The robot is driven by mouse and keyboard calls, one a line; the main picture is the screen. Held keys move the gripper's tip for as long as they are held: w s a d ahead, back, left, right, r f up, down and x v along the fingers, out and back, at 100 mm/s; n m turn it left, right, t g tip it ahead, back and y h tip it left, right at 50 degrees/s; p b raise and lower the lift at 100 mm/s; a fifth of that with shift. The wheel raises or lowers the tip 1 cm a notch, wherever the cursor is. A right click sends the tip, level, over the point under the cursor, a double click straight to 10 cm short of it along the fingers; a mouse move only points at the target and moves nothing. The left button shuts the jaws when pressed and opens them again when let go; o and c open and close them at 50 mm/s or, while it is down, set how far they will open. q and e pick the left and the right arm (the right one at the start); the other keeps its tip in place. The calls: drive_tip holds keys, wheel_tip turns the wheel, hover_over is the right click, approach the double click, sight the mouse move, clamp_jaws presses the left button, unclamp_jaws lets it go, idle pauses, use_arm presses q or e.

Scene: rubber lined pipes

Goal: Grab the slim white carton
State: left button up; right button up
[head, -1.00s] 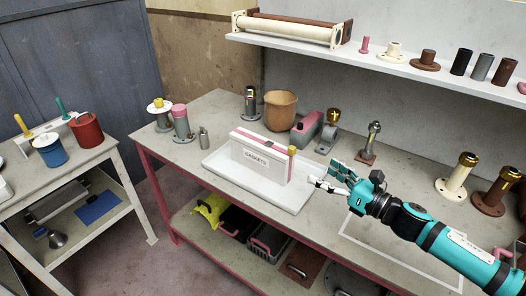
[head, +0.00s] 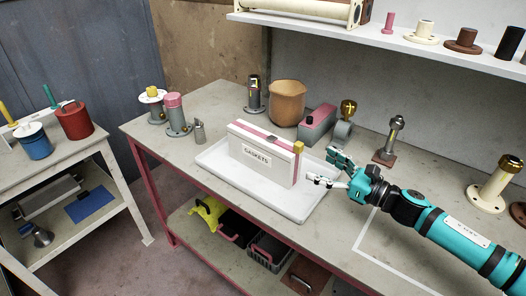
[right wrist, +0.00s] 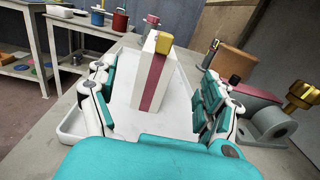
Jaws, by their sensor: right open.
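The slim white carton (head: 264,157) has a pink stripe and a label reading GASKETS. It stands upright on a white tray (head: 307,205) on the workbench, with a small yellow piece at its right end. My right gripper (head: 325,169) is open and empty, just right of the carton in the head view. In the right wrist view the carton's narrow end (right wrist: 153,80) stands ahead, between the spread fingers (right wrist: 152,100) and apart from them. My left gripper is in neither view.
Behind the tray stand a tan pot (head: 286,101), a pink and grey block (head: 317,123) and a metal-stemmed fitting (head: 391,139). Grey and pink cylinders (head: 176,115) stand at the bench's left. A shelf (head: 400,38) with pipe fittings hangs above. Bare bench lies in front of my right arm.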

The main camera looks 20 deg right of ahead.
drive_tip(key=p, duration=0.2)
approach(281, 145)
drive_tip(key=x, duration=0.4)
drive_tip(key=shift+w+d, duration=0.1)
drive_tip(key=shift+w, duration=0.05)
drive_tip(key=shift+w+a+f, duration=0.15)
drive_tip(key=shift+w+a, duration=0.1)
drive_tip(key=shift+w+a+p, duration=0.3)
drive_tip(key=shift+w+p, duration=0.1)
drive_tip(key=shift+p, duration=0.1)
drive_tip(key=p+x, duration=0.1)
drive_tip(key=x, duration=0.2)
drive_tip(key=shift+w+a, duration=0.45)
drive_tip(key=shift+w, duration=0.1)
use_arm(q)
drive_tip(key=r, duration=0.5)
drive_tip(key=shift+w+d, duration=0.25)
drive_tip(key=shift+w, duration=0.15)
use_arm(e)
drive_tip(key=shift+c, duration=0.3)
drive_tip(key=shift+s, duration=0.1)
drive_tip(key=shift+c, duration=1)
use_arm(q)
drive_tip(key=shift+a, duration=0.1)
use_arm(e)
drive_tip(key=c, duration=1.4)
